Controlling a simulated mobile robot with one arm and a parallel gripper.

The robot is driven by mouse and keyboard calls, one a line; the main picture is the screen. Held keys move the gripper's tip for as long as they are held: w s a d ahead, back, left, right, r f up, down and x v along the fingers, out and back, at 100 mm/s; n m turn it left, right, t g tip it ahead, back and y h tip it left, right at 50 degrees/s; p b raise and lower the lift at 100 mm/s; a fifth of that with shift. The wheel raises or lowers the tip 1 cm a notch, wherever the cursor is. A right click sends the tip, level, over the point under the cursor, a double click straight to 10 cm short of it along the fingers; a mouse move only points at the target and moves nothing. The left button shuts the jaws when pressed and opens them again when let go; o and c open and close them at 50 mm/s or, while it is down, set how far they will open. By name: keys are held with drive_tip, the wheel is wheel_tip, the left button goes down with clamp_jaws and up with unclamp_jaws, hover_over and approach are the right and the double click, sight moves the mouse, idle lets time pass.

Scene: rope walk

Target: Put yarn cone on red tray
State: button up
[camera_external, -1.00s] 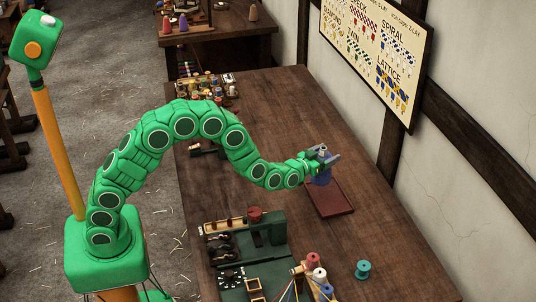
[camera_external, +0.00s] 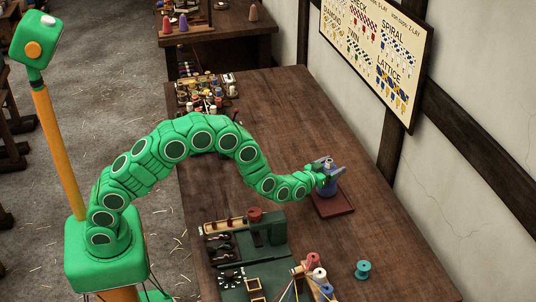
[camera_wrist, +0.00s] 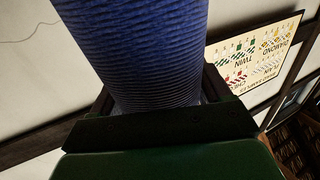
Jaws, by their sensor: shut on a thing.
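The yarn cone (camera_external: 326,188) is blue and upright in the external view, over the red tray (camera_external: 334,207). My gripper (camera_external: 328,167) is shut on the cone near its top. The cone's lower end appears at or just above the tray's surface; I cannot tell whether it touches. In the wrist view the blue wound cone (camera_wrist: 135,50) fills the upper middle, between the dark fingers. The tray does not show in the wrist view.
A teal spool (camera_external: 363,270) stands to the right on the table (camera_external: 400,240). A green winding device (camera_external: 270,235) and several coloured cones stand in front. Small bobbins (camera_external: 205,95) sit at the far left. The table between is clear.

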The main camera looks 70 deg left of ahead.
drive_tip(key=shift+f, duration=0.1)
drive_tip(key=o, duration=1.5)
drive_tip(key=shift+c, duration=0.2)
drive_tip(key=shift+s, duration=0.1)
